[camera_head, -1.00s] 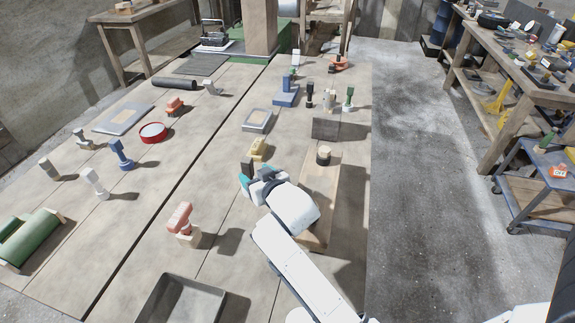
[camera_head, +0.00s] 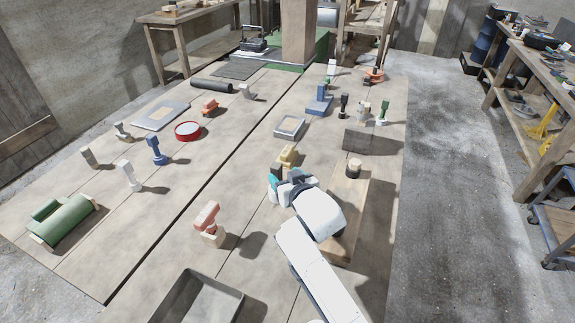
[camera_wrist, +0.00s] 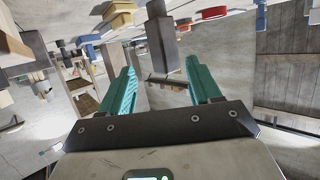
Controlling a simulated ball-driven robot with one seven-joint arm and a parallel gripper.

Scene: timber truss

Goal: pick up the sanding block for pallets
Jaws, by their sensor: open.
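No label shows which piece is the sanding block for pallets. A dark grey upright block (camera_wrist: 160,42) stands ahead between my fingertips in the wrist view, apart from them. In the head view my gripper largely hides that spot. My gripper (camera_head: 280,183) has teal fingers and is low over the table, just in front of a yellow block (camera_head: 286,155). The yellow block also shows at the top of the wrist view (camera_wrist: 119,14). The fingers are spread apart and nothing is held in them (camera_wrist: 160,68).
A wooden board (camera_head: 347,215) with a dark-topped round piece (camera_head: 354,167) lies right of my gripper. A salmon-topped block (camera_head: 207,217) stands left. A grey tray (camera_head: 235,298) is at the near edge. Several small tools, a red round tin (camera_head: 187,131) and a green roller (camera_head: 65,224) surround it.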

